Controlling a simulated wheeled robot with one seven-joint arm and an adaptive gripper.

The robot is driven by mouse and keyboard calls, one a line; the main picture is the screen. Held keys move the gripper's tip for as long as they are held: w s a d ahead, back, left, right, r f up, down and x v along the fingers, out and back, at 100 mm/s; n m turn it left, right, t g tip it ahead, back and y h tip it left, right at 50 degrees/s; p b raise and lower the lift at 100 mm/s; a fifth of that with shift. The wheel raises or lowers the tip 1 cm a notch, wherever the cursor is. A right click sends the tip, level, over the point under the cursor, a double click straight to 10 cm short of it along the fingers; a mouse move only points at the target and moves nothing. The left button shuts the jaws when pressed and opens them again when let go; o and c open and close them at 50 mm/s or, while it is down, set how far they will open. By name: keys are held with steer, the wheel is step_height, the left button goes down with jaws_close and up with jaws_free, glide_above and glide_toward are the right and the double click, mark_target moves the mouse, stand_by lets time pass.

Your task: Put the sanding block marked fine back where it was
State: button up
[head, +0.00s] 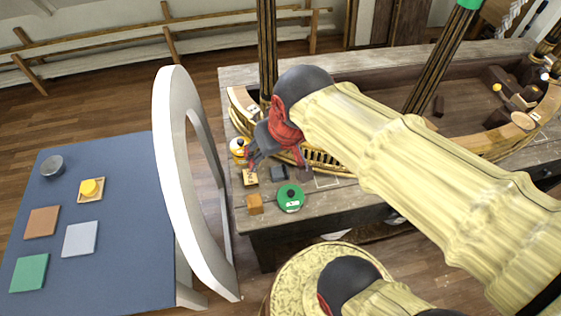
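No label reading "fine" is legible, so I cannot tell which piece is the sanding block. Small pieces on the weathered bench (232,75) near my gripper include an orange-brown block (255,204), a dark grey block (279,173) and a small tan piece with dark markings (250,177). My gripper (277,161) points down over the bench's near left part, just above the dark grey block. Its fingers are spread apart, with nothing visible between them. A pale outline (327,182) shows on the bench right of the grey block. My arm hides part of the bench.
A green round object with a black knob (290,197) and a yellow-and-white container (239,147) stand close by. A wooden ship model (465,92) fills the bench behind. A white arched frame (172,150) separates the bench from a blue table (125,265) with coloured squares, a bowl and a small tray.

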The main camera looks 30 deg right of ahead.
steer(key=shift+n+t, duration=0.3)
steer(key=shift+t, duration=0.2)
steer(key=s, duration=0.2)
steer(key=s+r, duration=0.1)
steer(key=s, duration=0.1)
steer(key=shift+s+r, duration=0.2)
steer(key=shift+s, duration=0.05)
step_height(320, 180, down, 7)
steer(key=b, duration=0.6)
steer(key=shift+b, duration=0.4)
steer(key=shift+r, duration=0.25)
steer(key=shift+c, duration=0.8)
